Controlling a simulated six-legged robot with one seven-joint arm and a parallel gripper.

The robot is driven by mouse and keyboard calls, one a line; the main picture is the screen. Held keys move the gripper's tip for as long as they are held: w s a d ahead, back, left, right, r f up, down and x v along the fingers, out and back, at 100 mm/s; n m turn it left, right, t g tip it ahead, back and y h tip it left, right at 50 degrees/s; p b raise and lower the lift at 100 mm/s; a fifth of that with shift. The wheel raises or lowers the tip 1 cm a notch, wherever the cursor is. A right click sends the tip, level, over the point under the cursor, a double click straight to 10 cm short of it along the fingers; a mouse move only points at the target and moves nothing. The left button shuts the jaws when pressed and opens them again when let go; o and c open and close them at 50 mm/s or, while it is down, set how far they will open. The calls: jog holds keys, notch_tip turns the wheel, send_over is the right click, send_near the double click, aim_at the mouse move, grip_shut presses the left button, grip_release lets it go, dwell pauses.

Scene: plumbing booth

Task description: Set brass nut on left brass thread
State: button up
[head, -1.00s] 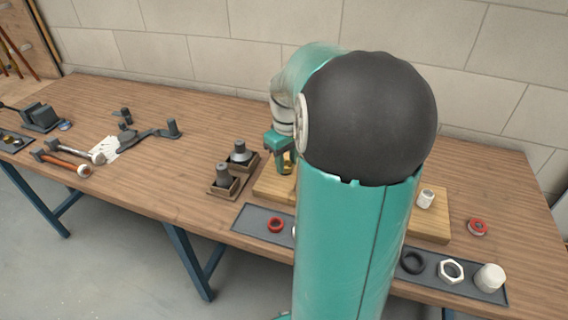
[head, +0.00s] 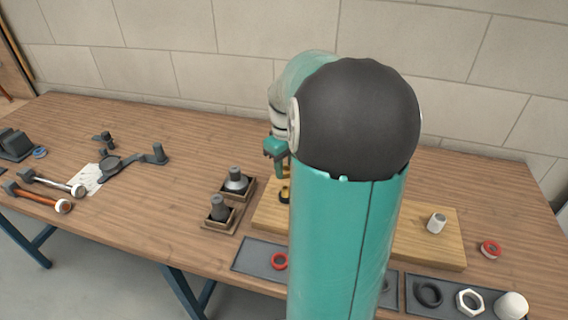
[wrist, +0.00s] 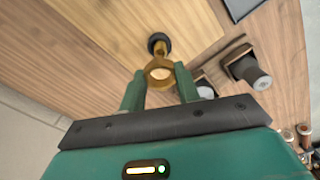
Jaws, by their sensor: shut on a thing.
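The brass nut (wrist: 160,73) is a gold ring held between the green fingertips of my gripper (wrist: 160,84) in the wrist view. A brass thread (wrist: 160,50) on a dark round base (wrist: 157,40) shows just beyond the nut. The nut overlaps it in the picture, and I cannot tell whether they touch. In the head view my gripper (head: 278,158) is over the left end of the wooden board (head: 420,246). The brass fitting (head: 285,192) shows below it, partly hidden by my arm. The nut cannot be made out there.
Two dark fittings in small wooden boxes (head: 222,214) stand left of the board. A white fitting (head: 437,222) stands on the board's right. A grey tray (head: 258,258) with a red ring runs along the front. My arm hides the middle of the board.

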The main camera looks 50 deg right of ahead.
aim_at(286, 188)
jog(key=shift+s+a+f, duration=0.1)
jog(key=shift+s+f, duration=0.1)
jog(key=shift+f, duration=0.7)
jog(key=shift+w+f, duration=0.1)
jog(key=shift+f, duration=2.25)
jog(key=m, duration=0.5)
jog(key=shift+f+m, duration=0.15)
jog(key=shift+m, duration=0.15)
jog(key=o, duration=1.9)
jog(key=shift+c, duration=0.2)
jog(key=shift+r, duration=2.5)
